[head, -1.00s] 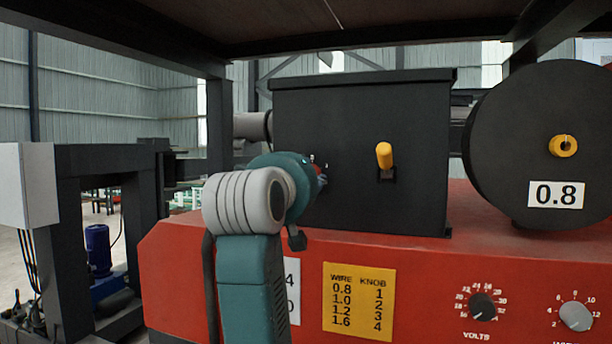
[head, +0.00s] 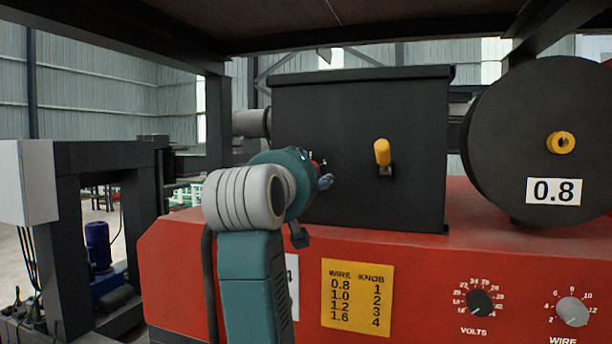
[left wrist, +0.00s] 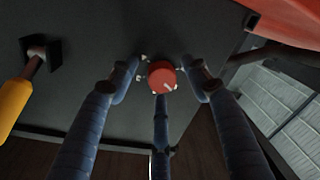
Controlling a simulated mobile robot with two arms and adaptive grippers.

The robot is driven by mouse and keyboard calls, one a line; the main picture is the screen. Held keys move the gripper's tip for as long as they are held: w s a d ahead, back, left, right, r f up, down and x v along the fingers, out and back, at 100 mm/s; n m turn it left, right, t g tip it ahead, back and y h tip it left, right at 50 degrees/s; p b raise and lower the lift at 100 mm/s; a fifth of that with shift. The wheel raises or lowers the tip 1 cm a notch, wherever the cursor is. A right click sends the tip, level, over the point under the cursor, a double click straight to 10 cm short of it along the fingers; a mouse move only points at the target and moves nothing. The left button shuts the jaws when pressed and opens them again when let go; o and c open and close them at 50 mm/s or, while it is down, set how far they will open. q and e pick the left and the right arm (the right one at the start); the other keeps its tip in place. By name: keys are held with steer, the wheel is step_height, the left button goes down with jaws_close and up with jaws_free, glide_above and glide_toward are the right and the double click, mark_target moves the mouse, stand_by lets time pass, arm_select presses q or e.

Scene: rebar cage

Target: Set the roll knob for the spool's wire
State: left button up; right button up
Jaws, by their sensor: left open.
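The red roll knob (left wrist: 162,77) with a pale pointer mark sits on a dark box face, with small white marks around it, in the left wrist view. My left gripper (left wrist: 163,80) is open, its blue fingers spread around the knob with gaps showing; I see no contact. In the head view my left gripper (head: 322,177) is at the left part of the black feeder box (head: 410,120), and mostly hides the knob. The dark spool (head: 510,120) carries the label 0.8 (head: 553,191). The yellow chart (head: 357,298) pairs wire 0.8 with knob 1. My right gripper is not in view.
A yellow lever (head: 382,152) sticks out of the box to the right of my left gripper. A volts dial (head: 479,302) and a grey wire dial (head: 573,311) are on the red machine front (head: 440,270). A dark roof panel (head: 330,25) hangs above.

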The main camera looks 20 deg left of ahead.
arm_select(q)
steer(key=s, duration=1.2)
steer(key=shift+d, duration=0.3)
